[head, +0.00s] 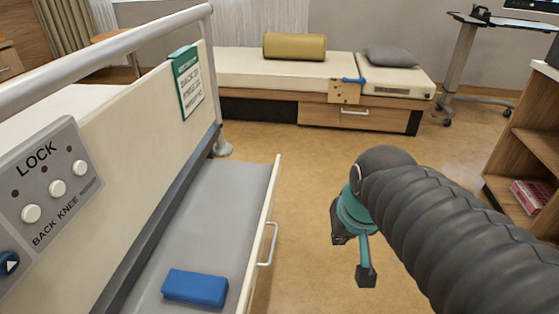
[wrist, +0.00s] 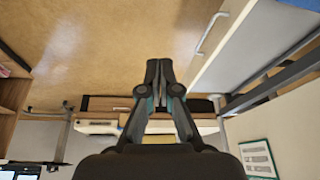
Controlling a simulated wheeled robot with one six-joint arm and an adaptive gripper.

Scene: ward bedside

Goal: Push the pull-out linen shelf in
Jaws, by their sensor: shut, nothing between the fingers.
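The pull-out linen shelf (head: 225,195) sticks out from under the bed's side, with a grey top, a pale front edge and a metal bar handle (head: 268,245). In the wrist view the shelf (wrist: 235,50) is at upper right, with its handle (wrist: 209,34). A blue folded item (head: 195,288) lies on the shelf's near end. My gripper (head: 352,255) is in front of the shelf, to the right of the handle and apart from it. In the wrist view its fingertips (wrist: 158,66) are together and hold nothing.
A bed side panel with a lock control panel (head: 45,185) and a white rail (head: 110,52) stands at left. A low bench with a drawer (head: 360,117) is at the back. An open wooden shelf unit (head: 535,150) is at right. The floor (head: 300,165) between is clear.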

